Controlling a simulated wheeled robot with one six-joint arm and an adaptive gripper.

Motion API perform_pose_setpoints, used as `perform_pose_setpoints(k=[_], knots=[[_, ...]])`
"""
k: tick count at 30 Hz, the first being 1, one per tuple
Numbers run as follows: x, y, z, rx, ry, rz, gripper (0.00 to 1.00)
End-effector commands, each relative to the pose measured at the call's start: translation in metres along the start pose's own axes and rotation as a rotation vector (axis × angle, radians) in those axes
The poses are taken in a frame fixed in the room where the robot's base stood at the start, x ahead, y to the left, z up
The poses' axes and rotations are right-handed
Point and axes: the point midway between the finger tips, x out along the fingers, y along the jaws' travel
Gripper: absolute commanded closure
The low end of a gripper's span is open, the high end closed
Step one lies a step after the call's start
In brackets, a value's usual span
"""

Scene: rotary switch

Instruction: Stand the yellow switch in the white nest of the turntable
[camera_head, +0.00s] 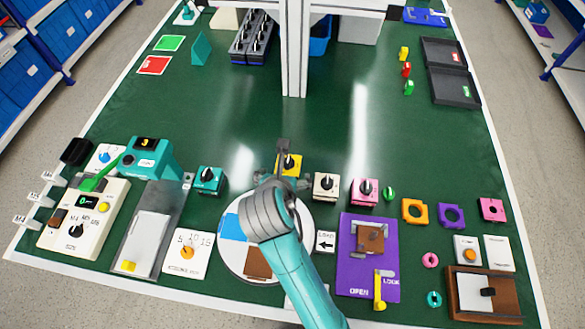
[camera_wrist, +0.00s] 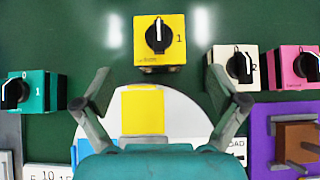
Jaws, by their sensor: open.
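The yellow switch (camera_wrist: 160,40), with a black knob and a white pointer line, stands on the green table just beyond the turntable, ahead of my fingertips in the wrist view. In the head view the switch (camera_head: 293,161) is partly hidden by my gripper (camera_head: 283,168). My gripper (camera_wrist: 158,85) is open and empty, its fingers apart on the near side of the switch. The turntable (camera_wrist: 185,108) is a white disc below my gripper, with a yellow patch (camera_wrist: 143,110), a blue patch (camera_head: 232,228) and a brown patch (camera_head: 258,263). I cannot make out a white nest; my arm hides part of the disc.
A teal switch (camera_head: 207,180) stands to the left; a cream switch (camera_head: 326,186) and a pink switch (camera_head: 365,192) stand to the right. A purple panel (camera_head: 350,276) lies right of the turntable. The table beyond the switches is mostly clear up to a white post (camera_head: 294,60).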

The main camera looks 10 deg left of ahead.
Motion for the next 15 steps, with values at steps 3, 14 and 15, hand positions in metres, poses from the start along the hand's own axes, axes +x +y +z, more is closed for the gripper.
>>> perform_pose_setpoints(k=[3, 14, 15], knots=[[0.018, -0.001, 0.0, 0.001, 0.001, -0.002, 0.04], [0.048, -0.001, 0.0, 0.003, 0.002, -0.002, 0.04], [0.054, -0.001, 0.0, 0.004, 0.002, -0.002, 0.04]])
